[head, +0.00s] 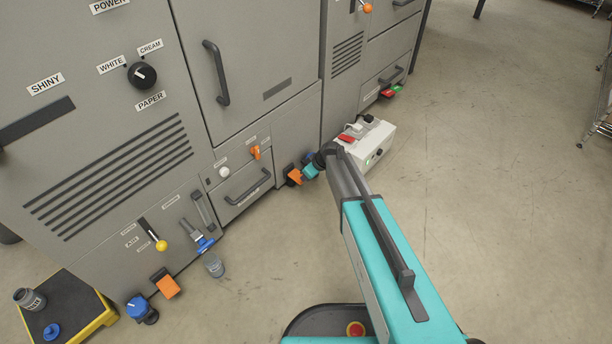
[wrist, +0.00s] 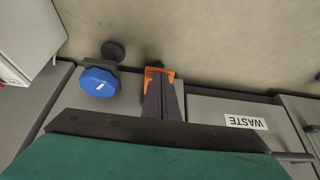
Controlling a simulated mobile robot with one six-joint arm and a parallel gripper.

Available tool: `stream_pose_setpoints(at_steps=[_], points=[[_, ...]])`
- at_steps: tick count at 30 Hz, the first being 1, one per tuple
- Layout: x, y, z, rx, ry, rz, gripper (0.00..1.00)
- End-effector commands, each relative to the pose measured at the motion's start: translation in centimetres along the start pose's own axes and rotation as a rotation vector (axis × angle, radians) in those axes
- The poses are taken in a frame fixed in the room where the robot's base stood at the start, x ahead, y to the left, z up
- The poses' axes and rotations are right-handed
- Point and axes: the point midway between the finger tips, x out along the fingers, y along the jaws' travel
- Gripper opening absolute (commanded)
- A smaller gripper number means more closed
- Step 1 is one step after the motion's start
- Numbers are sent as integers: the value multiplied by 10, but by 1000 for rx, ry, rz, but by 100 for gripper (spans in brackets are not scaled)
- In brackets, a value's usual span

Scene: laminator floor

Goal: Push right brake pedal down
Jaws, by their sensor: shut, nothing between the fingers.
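The right brake pedal (head: 293,177) is an orange plate low at the foot of the machine, near the middle of the head view. It also shows in the wrist view (wrist: 153,72), partly covered by my fingers. My gripper (wrist: 162,82) is shut and empty, its dark fingertips overlapping the orange pedal. I cannot tell whether they touch it or how far the pedal is tilted. In the head view my arm hides part of this area. A second orange pedal (head: 168,287) is at the machine's left foot.
A blue knob (wrist: 98,82) sits beside the pedal. A white box (head: 372,143) stands on the floor to the right. A drawer with a WASTE label (wrist: 246,122) is close to the gripper. Left are another blue knob (head: 137,306) and a yellow-black platform (head: 75,310).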

Motion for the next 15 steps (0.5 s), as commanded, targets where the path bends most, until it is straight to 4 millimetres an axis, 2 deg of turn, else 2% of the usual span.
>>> stream_pose_setpoints(at_steps=[15], points=[[-8, -3, -7, -4, -1, -2, 0]])
